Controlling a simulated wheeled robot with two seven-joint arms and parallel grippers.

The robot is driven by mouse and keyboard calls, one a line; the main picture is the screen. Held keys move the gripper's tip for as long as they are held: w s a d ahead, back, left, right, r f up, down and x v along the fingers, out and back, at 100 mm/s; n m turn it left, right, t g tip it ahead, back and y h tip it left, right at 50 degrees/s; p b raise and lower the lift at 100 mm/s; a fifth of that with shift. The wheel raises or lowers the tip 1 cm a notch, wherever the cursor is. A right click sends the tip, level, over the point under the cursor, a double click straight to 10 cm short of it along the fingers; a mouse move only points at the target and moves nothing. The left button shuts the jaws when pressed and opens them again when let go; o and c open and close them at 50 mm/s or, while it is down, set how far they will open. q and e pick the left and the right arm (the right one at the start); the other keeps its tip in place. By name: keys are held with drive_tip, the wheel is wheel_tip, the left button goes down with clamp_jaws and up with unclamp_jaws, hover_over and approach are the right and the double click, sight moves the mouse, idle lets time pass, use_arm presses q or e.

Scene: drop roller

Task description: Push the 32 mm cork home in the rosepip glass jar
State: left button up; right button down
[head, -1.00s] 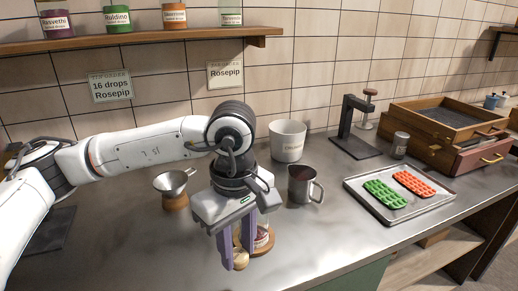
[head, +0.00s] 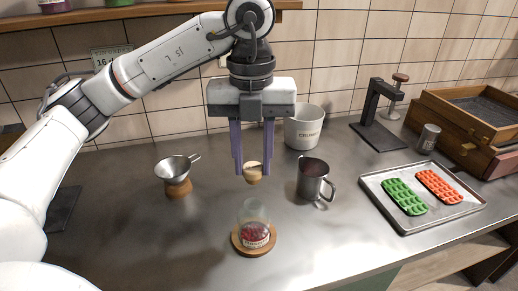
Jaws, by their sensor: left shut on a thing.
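My left gripper (head: 253,168) is shut on the tan cork (head: 253,174), held between its two purple fingers. It points down, above and slightly behind the jar in the picture, with a clear gap between. The glass jar (head: 254,212) stands upright on a round wooden coaster (head: 240,246). It has red contents at the bottom and a label too small to read surely. The jar's mouth shows no cork in it. My right gripper is not in view.
A metal funnel (head: 174,168) on a wooden stand is at left. A steel mug (head: 312,180) and a white pot (head: 304,130) stand right of the gripper. A tray (head: 406,226) with green and orange moulds, a press stand (head: 372,120) and wooden drawers (head: 470,130) are farther right. The counter's front left is clear.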

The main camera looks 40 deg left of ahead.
sight(253, 182)
use_arm(q)
drive_tip(key=shift+r+n, duration=0.1)
drive_tip(key=shift+n, duration=0.2)
drive_tip(key=shift+f+b, duration=2.25)
drive_tip(key=shift+f, duration=0.7)
drive_tip(key=shift+f+b, duration=0.95)
drive_tip(key=shift+f, duration=0.4)
drive_tip(key=o, duration=1.1)
drive_tip(key=shift+c, duration=0.2)
